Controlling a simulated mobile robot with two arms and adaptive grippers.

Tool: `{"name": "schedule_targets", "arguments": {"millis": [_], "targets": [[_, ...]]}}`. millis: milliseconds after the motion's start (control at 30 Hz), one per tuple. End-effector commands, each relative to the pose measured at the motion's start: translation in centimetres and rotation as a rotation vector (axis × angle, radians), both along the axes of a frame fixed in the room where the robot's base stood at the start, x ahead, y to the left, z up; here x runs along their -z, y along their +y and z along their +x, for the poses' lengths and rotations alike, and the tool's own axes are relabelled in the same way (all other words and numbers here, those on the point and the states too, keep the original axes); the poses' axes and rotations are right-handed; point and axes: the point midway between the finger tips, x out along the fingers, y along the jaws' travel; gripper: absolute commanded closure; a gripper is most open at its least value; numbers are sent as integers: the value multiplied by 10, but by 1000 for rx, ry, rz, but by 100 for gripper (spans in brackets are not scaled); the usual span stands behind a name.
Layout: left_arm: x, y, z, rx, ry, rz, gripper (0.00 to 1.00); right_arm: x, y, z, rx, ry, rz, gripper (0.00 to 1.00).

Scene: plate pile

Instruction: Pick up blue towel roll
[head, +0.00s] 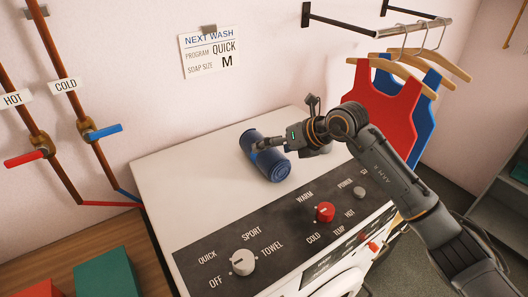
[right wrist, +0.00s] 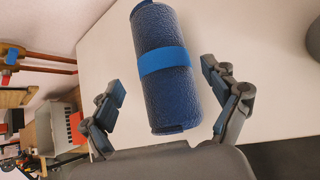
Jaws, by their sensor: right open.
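The blue towel roll (head: 276,167) lies on its side on the white top of the washing machine (head: 180,185), just behind the black control panel. A lighter blue band goes around its middle. In the right wrist view the roll (right wrist: 162,88) sits between the spread fingers of my right gripper (right wrist: 165,112), with a gap on the left and a smaller one on the right. In the head view my right gripper (head: 262,146) reaches in from the right over the roll, and one finger overlaps it. The left gripper is not in view.
The control panel (head: 215,255) has a white knob (head: 242,262) and a red knob (head: 324,212). Red and blue shirts (head: 385,110) hang on the right. Hot and cold pipes (head: 50,110) run down the left wall. The machine top left of the roll is clear.

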Motion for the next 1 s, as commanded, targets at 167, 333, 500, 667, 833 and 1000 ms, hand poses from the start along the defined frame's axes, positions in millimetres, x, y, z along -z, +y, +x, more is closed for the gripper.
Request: {"name": "schedule_targets", "arguments": {"millis": [167, 333, 500, 667, 833, 1000], "targets": [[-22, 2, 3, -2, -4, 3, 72, 12, 14, 15, -1, 6, 2, 13], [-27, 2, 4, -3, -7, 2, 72, 27, 25, 25, -1, 4, 3, 13], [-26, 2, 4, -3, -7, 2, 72, 31, 27, 27, -1, 1, 0, 13], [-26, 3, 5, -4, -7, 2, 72, 31, 26, 26, -1, 1, 0, 23], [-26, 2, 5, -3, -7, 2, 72, 31, 26, 26, -1, 1, 0, 58], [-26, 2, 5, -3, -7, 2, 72, 30, 26, 26, -1, 0, 2, 78]]}}
